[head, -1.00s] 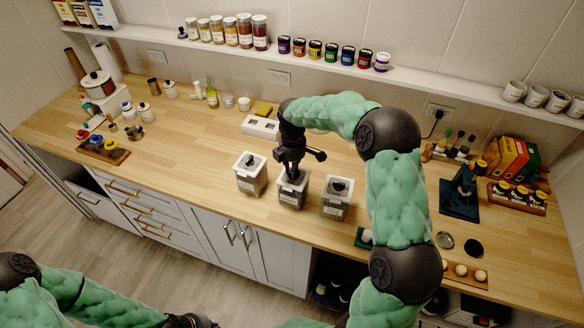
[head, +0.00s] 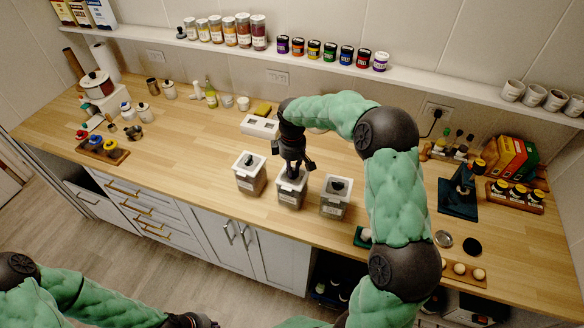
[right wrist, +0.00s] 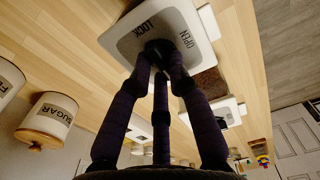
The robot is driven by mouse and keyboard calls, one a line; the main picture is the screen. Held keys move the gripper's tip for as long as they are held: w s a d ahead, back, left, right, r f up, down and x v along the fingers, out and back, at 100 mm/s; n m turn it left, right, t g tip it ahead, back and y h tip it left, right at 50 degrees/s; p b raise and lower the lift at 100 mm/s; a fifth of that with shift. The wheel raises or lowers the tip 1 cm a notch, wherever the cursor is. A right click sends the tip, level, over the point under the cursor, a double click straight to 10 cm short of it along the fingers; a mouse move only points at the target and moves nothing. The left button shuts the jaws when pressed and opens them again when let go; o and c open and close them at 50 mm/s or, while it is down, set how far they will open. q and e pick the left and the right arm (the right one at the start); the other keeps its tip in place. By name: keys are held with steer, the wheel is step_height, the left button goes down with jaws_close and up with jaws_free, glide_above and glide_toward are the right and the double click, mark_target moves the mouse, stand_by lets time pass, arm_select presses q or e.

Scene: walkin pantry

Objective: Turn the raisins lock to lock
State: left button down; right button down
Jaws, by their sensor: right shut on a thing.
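Three clear canisters with pale square lids stand in a row near the counter's front edge. The middle canister (head: 291,195) is under my right gripper (head: 291,174); its front label is too small to read. In the right wrist view its lid (right wrist: 124,44) carries the words LOCK and OPEN, and brown contents show through its side. My right gripper (right wrist: 160,55) points down and is shut on the dark knob at the lid's middle. The fingers hide most of the knob, so its pointing direction cannot be told. My left gripper (head: 192,321) is low at the bottom edge, away from the counter, its fingers unclear.
The left canister (head: 248,178) and right canister (head: 335,200) stand close on either side, each with a dark knob. A white box (head: 260,125) lies behind them. A dark blue stand (head: 459,195) is to the right. Counter between canisters and left-hand items is clear.

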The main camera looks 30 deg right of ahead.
stand_by(0.3)
steer(key=c, duration=1.1)
jaws_free()
steer(key=shift+c, duration=0.2)
step_height(320, 180, up, 12)
